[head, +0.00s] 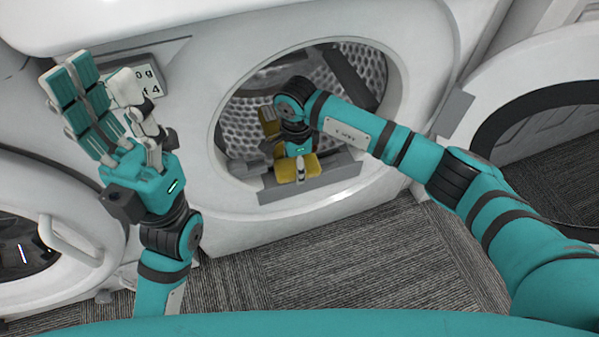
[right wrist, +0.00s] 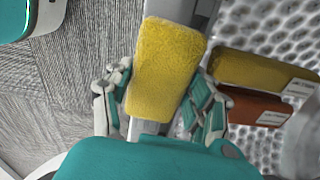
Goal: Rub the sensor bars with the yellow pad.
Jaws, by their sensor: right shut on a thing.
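The yellow pad (head: 314,164) is in my right gripper at the lower lip of the dryer's round opening. In the right wrist view the pad (right wrist: 166,65) sits between the two fingers of my right gripper (right wrist: 160,108), which is shut on it. A pale metallic strip (right wrist: 196,18) passes beneath the pad; it lies where the sensor bars could be, but the pad and gripper hide most of it. Whether the pad touches it I cannot tell. My left gripper (head: 101,88) is raised, empty and open in front of the machine's front panel, left of the opening.
The perforated drum (right wrist: 268,28) lies behind the lip. A mustard block (right wrist: 258,70) and a rust-coloured block (right wrist: 252,106), both labelled, lie beside the pad. The open round door (head: 545,95) stands at the right. Grey carpet (head: 340,265) is clear in front.

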